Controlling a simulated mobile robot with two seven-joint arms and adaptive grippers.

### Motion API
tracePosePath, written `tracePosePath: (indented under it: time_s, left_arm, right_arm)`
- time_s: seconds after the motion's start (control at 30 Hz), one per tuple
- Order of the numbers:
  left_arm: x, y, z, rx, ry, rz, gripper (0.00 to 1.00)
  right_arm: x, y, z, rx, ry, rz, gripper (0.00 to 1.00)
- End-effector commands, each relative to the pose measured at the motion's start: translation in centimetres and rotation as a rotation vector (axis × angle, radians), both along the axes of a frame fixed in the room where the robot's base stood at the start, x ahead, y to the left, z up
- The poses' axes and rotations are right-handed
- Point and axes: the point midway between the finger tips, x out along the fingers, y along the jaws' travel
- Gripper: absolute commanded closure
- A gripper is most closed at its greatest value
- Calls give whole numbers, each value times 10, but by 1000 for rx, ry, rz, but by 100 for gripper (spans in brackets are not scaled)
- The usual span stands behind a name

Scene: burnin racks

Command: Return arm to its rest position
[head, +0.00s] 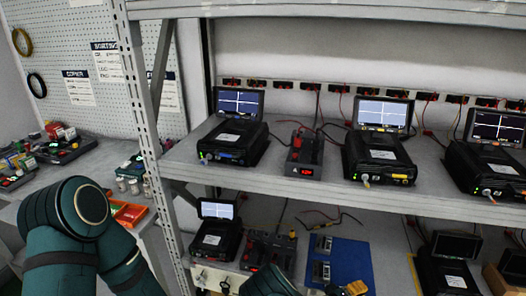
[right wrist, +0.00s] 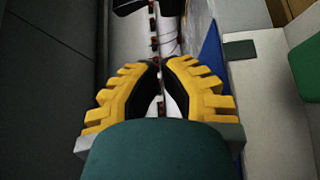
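My right gripper (head: 356,288) shows only as a small yellow piece at the bottom edge of the head view, over the lower shelf near the blue mat (head: 350,259). In the right wrist view its yellow toothed fingers (right wrist: 162,68) curve inward and their tips nearly meet, with nothing seen between them. My right arm (head: 268,282) shows as a teal link at the bottom of the head view. My left arm (head: 65,235) is a bent teal link at the lower left, and its gripper is out of view.
The rack's metal upright (head: 143,110) stands between my left arm and the shelves. The upper shelf (head: 285,190) holds several black units with screens. The lower shelf carries a black unit (head: 216,233), a power supply (head: 268,251) and loose cables. A side bench (head: 100,165) holds small parts.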

Motion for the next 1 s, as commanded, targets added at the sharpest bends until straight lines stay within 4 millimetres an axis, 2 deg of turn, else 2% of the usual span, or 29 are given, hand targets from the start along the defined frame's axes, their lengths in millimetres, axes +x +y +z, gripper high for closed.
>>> tracePosePath:
  time_s: [0.03,0.07,0.13,0.27,0.37,0.4,0.47,0.53,0.63,0.73,0.83,1.0]
  left_arm:
    - [0,0,0,0,0,0,53]
    - [0,0,0,0,0,1,53]
    - [0,0,0,0,0,0,53]
    - [0,-1,0,-1,0,-1,53]
    - [0,-1,0,-1,-1,-2,53]
    - [0,0,0,-1,0,-1,53]
    - [0,0,0,0,0,0,53]
    - [0,0,0,0,0,0,53]
    - [0,0,0,0,0,0,53]
    - [0,0,0,0,0,-1,53]
    - [0,0,0,0,0,0,53]
    - [0,0,0,0,0,0,53]
  right_arm:
    - [0,0,0,0,0,0,100]
    - [-9,-6,-4,22,23,-36,100]
    - [-43,-20,-22,121,117,-162,100]
    - [-108,-23,-55,335,288,-365,100]
    - [-163,-5,-78,567,423,-508,100]
    - [-184,10,-86,680,474,-557,100]
    - [-213,38,-93,867,538,-617,100]
    - [-238,80,-93,1106,587,-656,100]
    - [-252,139,-77,1430,584,-642,100]
    - [-246,184,-48,1688,505,-565,100]
    - [-235,207,-16,1843,391,-466,100]
    - [-221,215,20,1929,237,-341,100]
